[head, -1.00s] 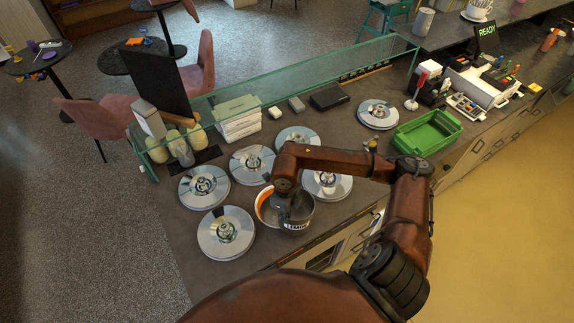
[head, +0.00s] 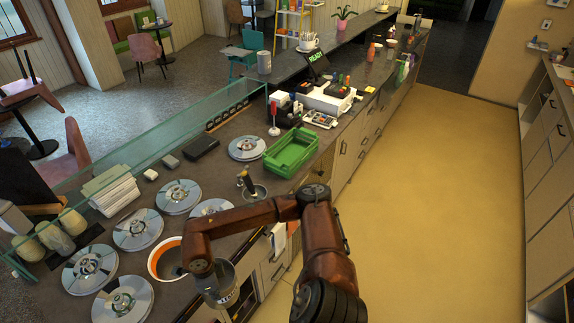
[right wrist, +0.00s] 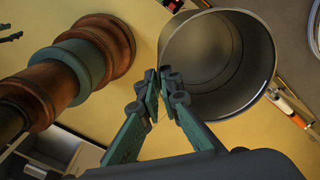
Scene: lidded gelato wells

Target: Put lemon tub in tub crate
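The lemon tub (head: 228,291) is a metal cylinder with a dark label band. It hangs in my right gripper (head: 208,276) at the counter's front edge, in front of the open orange-rimmed well (head: 155,262). In the right wrist view the two fingers (right wrist: 165,78) close on the rim of the tub (right wrist: 225,60); I look into its grey inside. The tub crate (head: 291,152) is a green open box on the counter, farther back and to the right of the tub. It looks empty. My left gripper is not in view.
Several round metal lids (head: 138,229) cover wells along the counter. A scoop holder (head: 252,189) stands between the wells and the crate. A glass guard (head: 160,135) runs along the back. A cash register (head: 325,98) stands beyond the crate. The floor at right is clear.

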